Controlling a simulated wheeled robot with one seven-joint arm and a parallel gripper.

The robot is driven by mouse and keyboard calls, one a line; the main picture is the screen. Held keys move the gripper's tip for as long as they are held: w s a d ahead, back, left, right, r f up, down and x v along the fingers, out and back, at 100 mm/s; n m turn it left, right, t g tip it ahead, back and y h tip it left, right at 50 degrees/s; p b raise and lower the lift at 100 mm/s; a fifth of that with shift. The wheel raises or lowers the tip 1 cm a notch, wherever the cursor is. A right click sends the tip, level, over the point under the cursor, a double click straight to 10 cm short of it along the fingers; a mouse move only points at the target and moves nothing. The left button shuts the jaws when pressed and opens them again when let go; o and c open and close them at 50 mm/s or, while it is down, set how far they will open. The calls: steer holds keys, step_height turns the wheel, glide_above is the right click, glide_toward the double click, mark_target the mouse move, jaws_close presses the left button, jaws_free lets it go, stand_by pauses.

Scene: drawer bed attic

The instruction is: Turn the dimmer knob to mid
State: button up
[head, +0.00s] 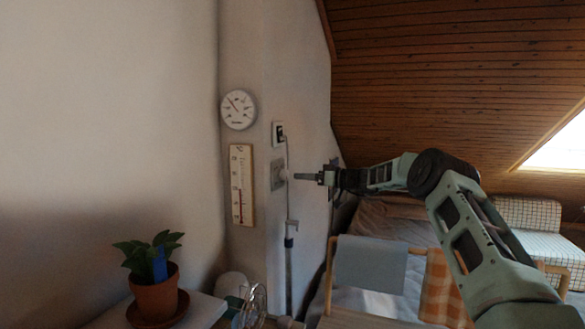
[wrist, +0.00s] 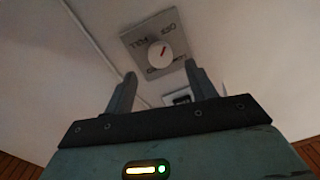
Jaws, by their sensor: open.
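The dimmer is a square grey plate (head: 276,174) on the wall, left of my gripper in the head view. In the wrist view the plate (wrist: 131,40) carries a round white knob (wrist: 160,53) with a red pointer mark. The mark points toward the upper right of the picture. Lettering around the knob is hard to read. My gripper (wrist: 160,70) is open and empty, its fingers extending toward the plate, with the knob between and just beyond the fingertips in the picture. In the head view my gripper (head: 299,176) appears close to the plate; contact cannot be told.
A dark switch or socket (head: 279,133) sits above the dimmer. A vertical pole (head: 289,262) stands below it. A round dial (head: 238,109) and a thermometer (head: 241,186) hang to the left. A potted plant (head: 156,294) is at lower left, and a wooden rack with cloths (head: 370,263) below my arm.

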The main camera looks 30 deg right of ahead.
mark_target(287, 175)
steer(key=shift+p+x, duration=1)
steer(key=shift+x, duration=1.4)
steer(key=c, duration=1)
